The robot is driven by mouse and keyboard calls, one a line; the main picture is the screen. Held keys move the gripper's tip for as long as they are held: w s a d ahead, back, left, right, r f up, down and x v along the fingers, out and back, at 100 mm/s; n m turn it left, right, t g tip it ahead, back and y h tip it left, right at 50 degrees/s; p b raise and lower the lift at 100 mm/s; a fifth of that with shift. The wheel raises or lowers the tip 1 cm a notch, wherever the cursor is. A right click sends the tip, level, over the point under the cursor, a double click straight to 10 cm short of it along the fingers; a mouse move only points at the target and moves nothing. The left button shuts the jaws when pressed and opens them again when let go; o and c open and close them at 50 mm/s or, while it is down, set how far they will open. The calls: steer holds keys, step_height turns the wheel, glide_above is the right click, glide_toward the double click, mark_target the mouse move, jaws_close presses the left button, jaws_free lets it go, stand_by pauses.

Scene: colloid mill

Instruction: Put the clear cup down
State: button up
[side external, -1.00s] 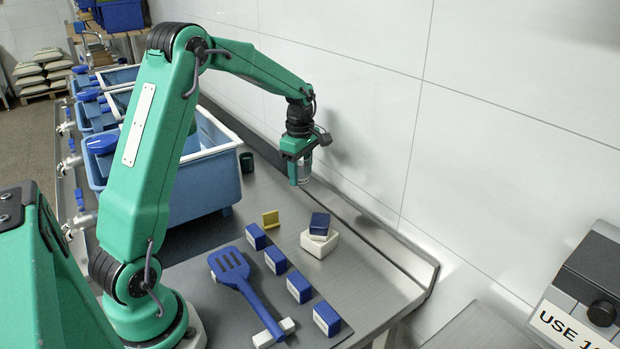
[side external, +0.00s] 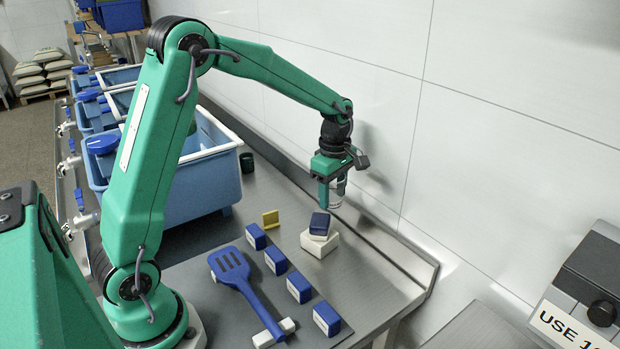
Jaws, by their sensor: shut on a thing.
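My gripper (side external: 333,190) is at the back right of the steel bench, near the wall. It is shut on the clear cup (side external: 337,203), a small see-through vessel that shows partly beside and below the green fingers. The fingers hide much of the cup. The cup is just behind and above a white block with a dark blue block on it. I cannot tell from this view how far its base is above the bench.
The white block (side external: 318,246) carries a dark blue block (side external: 320,224). Several blue-and-white blocks, a blue slotted spatula (side external: 236,277) and a yellow piece (side external: 270,219) lie in front. A dark green cup (side external: 247,162) stands by the blue tub (side external: 212,187). Bare bench (side external: 290,200) lies left of my gripper.

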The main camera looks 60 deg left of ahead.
steer(key=s+d+m, duration=0.2)
steer(key=s+d, duration=0.4)
steer(key=d, duration=0.6)
steer(key=s+d+m, duration=0.2)
steer(key=s+d, duration=0.4)
steer(key=d, duration=0.6)
steer(key=w+a+f, duration=0.2)
steer(key=w, duration=0.1)
steer(key=w+a+f, duration=0.2)
steer(key=w+a, duration=0.1)
steer(key=w+a+f, duration=0.2)
steer(key=a+f, duration=0.1)
steer(key=shift+w+a, duration=0.15)
steer(key=shift+w, duration=0.25)
steer(key=shift+f, duration=0.15)
steer(key=shift+f, duration=1.85)
steer(key=shift+f, duration=0.15)
steer(key=o, duration=0.9)
